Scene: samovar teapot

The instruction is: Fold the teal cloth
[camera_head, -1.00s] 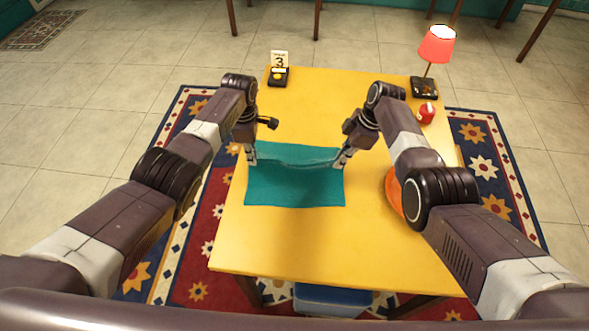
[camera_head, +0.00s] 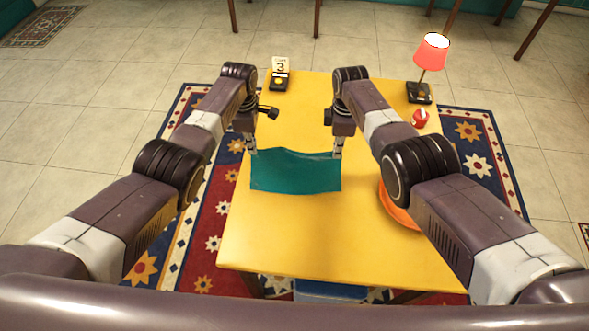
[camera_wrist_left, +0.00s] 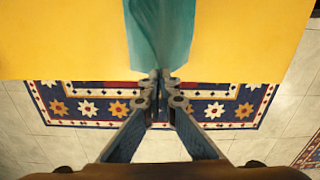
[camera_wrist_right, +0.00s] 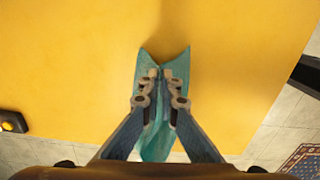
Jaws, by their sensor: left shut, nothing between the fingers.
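The teal cloth (camera_head: 295,175) is over the yellow table (camera_head: 280,235), its far edge running between my two grippers and its near part spread toward me. My left gripper (camera_head: 253,151) is shut at the cloth's far left corner, with nothing between its fingers; in the left wrist view the cloth (camera_wrist_left: 160,35) reaches the fingertips (camera_wrist_left: 160,78). My right gripper (camera_head: 338,154) is shut on the cloth's far right corner. In the right wrist view, the cloth (camera_wrist_right: 155,140) passes between and below the fingers (camera_wrist_right: 160,78).
An orange plate (camera_head: 400,212) lies at the table's right edge, partly hidden by my right arm. A red lamp (camera_head: 432,52), a small red object (camera_head: 420,118) and a black stand with a number 3 card (camera_head: 280,78) are farther back. The near table area is clear.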

